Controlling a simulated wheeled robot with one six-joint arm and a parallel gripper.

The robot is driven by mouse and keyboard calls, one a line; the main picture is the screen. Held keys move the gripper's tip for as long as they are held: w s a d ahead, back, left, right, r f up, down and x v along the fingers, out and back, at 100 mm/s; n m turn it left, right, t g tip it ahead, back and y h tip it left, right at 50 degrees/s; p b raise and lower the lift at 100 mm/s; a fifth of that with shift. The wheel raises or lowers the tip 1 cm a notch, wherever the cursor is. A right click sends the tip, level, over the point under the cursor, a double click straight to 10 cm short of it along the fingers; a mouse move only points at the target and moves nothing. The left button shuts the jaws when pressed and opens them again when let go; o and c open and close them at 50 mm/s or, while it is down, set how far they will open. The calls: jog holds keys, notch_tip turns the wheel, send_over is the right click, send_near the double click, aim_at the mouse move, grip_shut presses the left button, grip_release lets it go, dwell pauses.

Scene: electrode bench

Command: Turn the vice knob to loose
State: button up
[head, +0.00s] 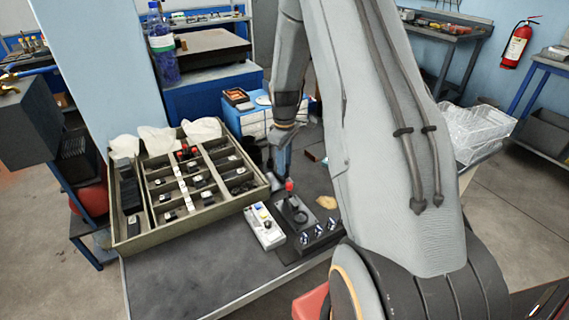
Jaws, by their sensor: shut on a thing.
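A black vice-like fixture (294,212) stands on the dark bench top. A red knob (289,186) sits on a black stem above it. My gripper (284,172) points down at this red knob from behind and above it and is shut on it. The fingertips are small and dark in the head view, so the exact contact is hard to make out. Which way the knob is turned cannot be told.
A white box with coloured buttons (265,226) stands left of the fixture, and several small knobs (318,231) lie in front. A large compartment tray (150,238) fills the bench's left. A clear plastic bin (475,132) stands at right. The bench's front left is bare.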

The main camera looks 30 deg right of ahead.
jog(key=shift+r, duration=0.1)
jog(key=o, duration=1)
jog(key=shift+r+b, duration=0.9)
jog(key=shift+r, duration=3)
jog(key=s+a+r+m, duration=0.1)
jog(key=s+a+m, duration=0.1)
jog(key=s+a, duration=0.3)
jog(key=s+a+r+m, duration=0.1)
jog(key=s+a+m, duration=0.1)
jog(key=s+a, duration=0.4)
jog(key=s+a+r+m, duration=0.2)
jog(key=s+a, duration=0.4)
jog(key=s, duration=0.5)
jog(key=shift+s+r+m+t, duration=0.1)
jog(key=shift+s+m+t, duration=0.2)
jog(key=shift+t, duration=0.1)
